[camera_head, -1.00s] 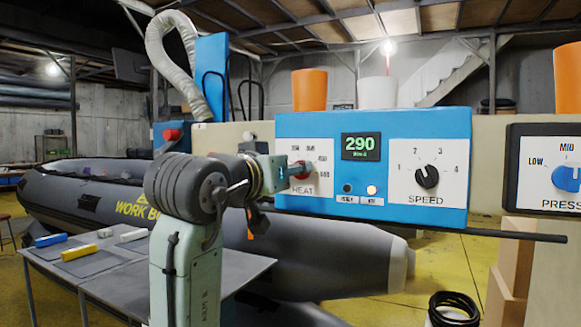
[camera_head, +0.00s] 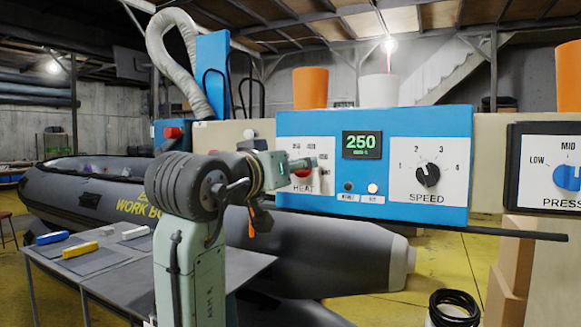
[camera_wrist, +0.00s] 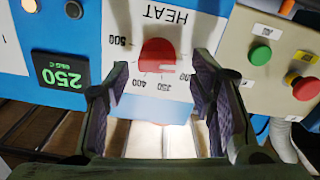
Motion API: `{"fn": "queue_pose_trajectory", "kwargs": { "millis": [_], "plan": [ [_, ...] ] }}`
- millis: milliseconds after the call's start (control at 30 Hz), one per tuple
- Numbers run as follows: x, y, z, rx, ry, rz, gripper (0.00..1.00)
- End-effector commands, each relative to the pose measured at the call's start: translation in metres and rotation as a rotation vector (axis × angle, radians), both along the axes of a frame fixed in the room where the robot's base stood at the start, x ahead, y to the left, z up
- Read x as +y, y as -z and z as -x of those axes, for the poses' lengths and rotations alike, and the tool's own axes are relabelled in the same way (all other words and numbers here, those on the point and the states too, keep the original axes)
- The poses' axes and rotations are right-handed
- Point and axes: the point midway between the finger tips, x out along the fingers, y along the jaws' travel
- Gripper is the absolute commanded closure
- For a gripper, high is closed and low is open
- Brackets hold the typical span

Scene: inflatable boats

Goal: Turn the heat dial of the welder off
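The welder's blue control box (camera_head: 372,124) shows a green reading of 250 on its display (camera_head: 361,145). Its red heat dial (camera_head: 303,173) is at the left of the panel, partly hidden by my gripper (camera_head: 291,166). In the wrist view, upside down, the red dial (camera_wrist: 157,53) lies between and just beyond the fingertips of my gripper (camera_wrist: 161,64). The fingers are apart, with a visible gap on each side of the dial. Numbers such as 350, 400 and 500 show around it. The dial's exact pointer position is unclear.
A black speed dial (camera_head: 427,175) is to the right on the same panel. A pressure panel (camera_head: 548,170) with a blue knob is further right. A dark bar (camera_head: 510,234) runs below the box. Green (camera_wrist: 261,55) and red (camera_wrist: 306,89) buttons sit on a neighbouring box.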

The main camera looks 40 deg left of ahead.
Motion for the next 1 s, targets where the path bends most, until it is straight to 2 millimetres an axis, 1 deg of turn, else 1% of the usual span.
{"fn": "queue_pose_trajectory", "kwargs": {
  "millis": [300,433,567,800,900,1000],
  "plan": [
    [0.0,0.0,0.001,0.001,0.0,-0.001,0.46],
    [-0.002,0.0,0.01,-0.002,-0.001,0.0,0.46],
    [-0.007,-0.001,0.033,-0.002,-0.002,-0.002,0.46],
    [-0.02,-0.001,0.083,-0.002,-0.002,-0.003,0.46],
    [-0.023,0.0,0.099,-0.001,-0.002,-0.001,0.46],
    [-0.026,0.0,0.109,-0.001,0.0,-0.001,0.46]
  ]
}}
